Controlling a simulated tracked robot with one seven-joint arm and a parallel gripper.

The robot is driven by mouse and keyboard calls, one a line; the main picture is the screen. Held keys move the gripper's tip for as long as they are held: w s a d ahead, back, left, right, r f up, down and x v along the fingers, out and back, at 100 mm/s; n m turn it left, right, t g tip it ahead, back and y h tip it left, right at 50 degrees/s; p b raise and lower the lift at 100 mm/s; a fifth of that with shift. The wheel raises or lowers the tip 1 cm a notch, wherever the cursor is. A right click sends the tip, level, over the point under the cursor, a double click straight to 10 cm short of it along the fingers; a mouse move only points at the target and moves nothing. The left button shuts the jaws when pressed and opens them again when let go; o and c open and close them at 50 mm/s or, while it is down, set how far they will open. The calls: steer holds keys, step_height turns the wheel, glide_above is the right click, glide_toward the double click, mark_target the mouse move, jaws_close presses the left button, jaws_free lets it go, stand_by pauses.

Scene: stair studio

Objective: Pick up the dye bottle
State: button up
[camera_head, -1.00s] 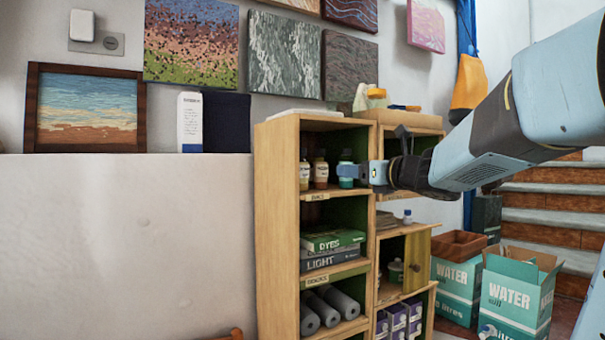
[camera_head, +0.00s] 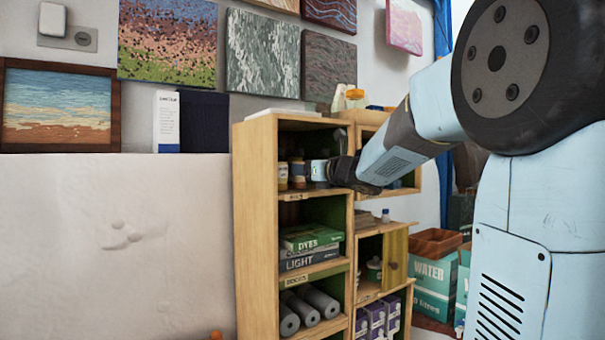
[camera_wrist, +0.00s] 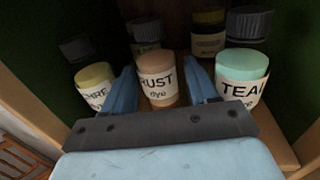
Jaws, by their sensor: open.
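The rust dye bottle (camera_wrist: 160,85) stands upright in the middle of the front row in the wrist view, with an orange-tan body and white label. My gripper (camera_wrist: 163,78) is open, its blue fingers on either side of this bottle; I cannot tell whether they touch it. An ochre dye bottle (camera_wrist: 95,85) stands left of the fingers and a teal one (camera_wrist: 243,75) right of them.
More dark-capped bottles (camera_wrist: 207,35) stand behind the front row. The wooden shelf unit (camera_head: 256,200) has side walls close around the compartment. A white wall (camera_head: 110,240) is at left.

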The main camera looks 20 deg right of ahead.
steer(key=x, duration=0.2)
steer(key=shift+w+a, duration=0.1)
steer(key=shift+w, duration=0.15)
steer(key=c, duration=0.8)
steer(key=shift+c, duration=0.2)
steer(key=shift+r, duration=0.1)
